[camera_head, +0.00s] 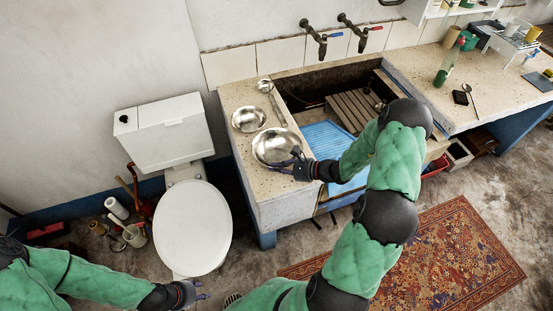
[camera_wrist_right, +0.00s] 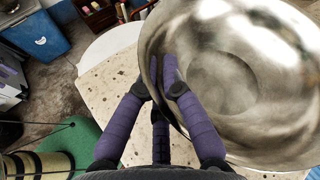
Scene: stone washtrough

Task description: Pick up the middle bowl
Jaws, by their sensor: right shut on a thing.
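Two shiny metal bowls show on the left stone counter in the head view. The larger bowl (camera_head: 274,146) is nearer to me, and the smaller bowl (camera_head: 248,119) is behind it. My right gripper (camera_head: 298,164) is shut on the near right rim of the larger bowl. In the right wrist view the bowl (camera_wrist_right: 235,80) looks tilted, with the purple fingers (camera_wrist_right: 165,85) pinching its rim. I cannot tell whether its base touches the counter. My left gripper (camera_head: 203,289) is low beside the toilet, empty, with its fingers apart.
A ladle (camera_head: 266,88) lies behind the bowls on the counter (camera_head: 239,95). A sink with a blue rack (camera_head: 325,137) and wooden slats (camera_head: 352,108) lies to the right, under two taps (camera_head: 320,38). A toilet (camera_head: 192,228) stands left. A rug (camera_head: 450,255) covers the floor.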

